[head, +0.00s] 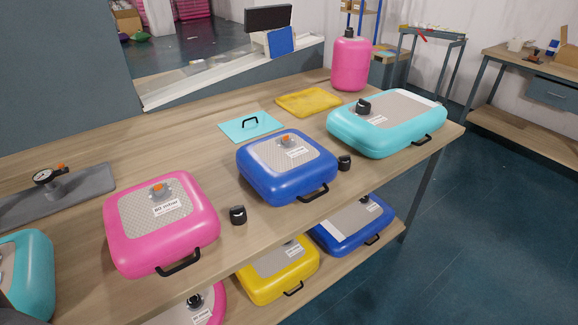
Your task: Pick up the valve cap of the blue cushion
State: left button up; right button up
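The blue cushion (262,180) lies on the workbench in the middle of the head view, with an orange-topped grey valve (286,141) uncapped on its top. A small black cap (344,163) stands on the bench just right of it, near the bench's front edge. A second black cap (238,215) stands between the blue cushion and the pink cushion (120,225). The pink cushion's valve (158,190) is uncapped too. Which cap belongs to which cushion is not marked. Neither gripper shows in the view.
A turquoise cushion (345,134) with a black cap on its valve lies right of the blue one. Behind are a pink cylinder (350,65), a folded yellow piece (308,101) and a flat turquoise piece (237,128). Yellow (270,283) and blue (335,238) cushions lie on the shelf below.

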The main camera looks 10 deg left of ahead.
aim_at(344, 161)
jog(key=u, duration=0.65)
jog(key=i+l+u, duration=0.1)
jog(key=l+u, duration=0.65)
jog(key=u, duration=0.15)
jog(key=l+u, duration=0.4)
jog(key=l, duration=0.5)
jog(key=k+l, duration=0.1)
jog(key=l, duration=0.35)
jog(key=k+l+u, duration=0.15)
jog(key=l, duration=0.75)
jog(key=k+l+u, duration=0.1)
jog(key=l, duration=0.35)
jog(key=k, duration=0.05)
